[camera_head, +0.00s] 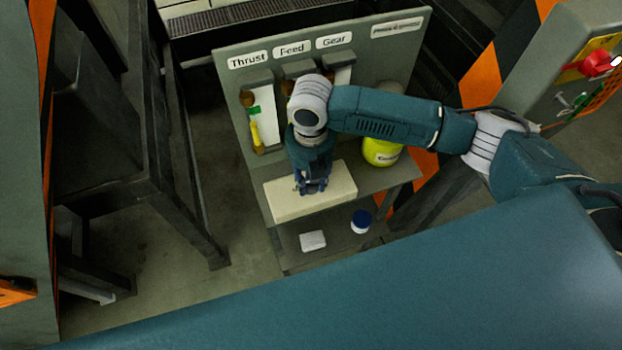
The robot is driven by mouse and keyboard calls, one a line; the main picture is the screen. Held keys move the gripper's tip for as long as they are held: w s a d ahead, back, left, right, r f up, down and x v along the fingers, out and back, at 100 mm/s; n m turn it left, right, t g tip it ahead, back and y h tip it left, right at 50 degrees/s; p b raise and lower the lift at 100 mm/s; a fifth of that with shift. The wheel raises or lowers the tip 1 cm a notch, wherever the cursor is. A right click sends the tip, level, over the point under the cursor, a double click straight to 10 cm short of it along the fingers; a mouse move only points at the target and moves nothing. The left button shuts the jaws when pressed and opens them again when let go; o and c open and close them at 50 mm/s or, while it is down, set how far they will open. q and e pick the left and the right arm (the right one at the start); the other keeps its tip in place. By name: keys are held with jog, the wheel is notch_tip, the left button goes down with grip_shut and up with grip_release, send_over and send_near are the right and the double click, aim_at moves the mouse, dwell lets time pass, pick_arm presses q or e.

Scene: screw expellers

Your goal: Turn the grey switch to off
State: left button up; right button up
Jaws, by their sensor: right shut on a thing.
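A grey control box (552,68) stands at the upper right. A small pale grey piece (562,99) on its face may be the grey switch; its setting is too small to read. My right gripper (312,188) points down at the cream block (337,182) on the shelf, far to the left of the control box. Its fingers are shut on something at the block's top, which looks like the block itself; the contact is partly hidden. My left gripper is not in view.
A red knob on a yellow plate (598,64) sits on the control box. A grey panel (228,88) labelled Thrust, Feed and Gear stands behind the shelf. A yellow container (381,152), a blue-lidded jar (361,221) and a white piece (312,240) are near the block.

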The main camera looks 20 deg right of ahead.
aim_at(310, 182)
jog(key=shift+w+r, duration=0.15)
jog(key=o, duration=1.2)
jog(key=shift+c, duration=0.2)
notch_tip(310, 182, up, 12)
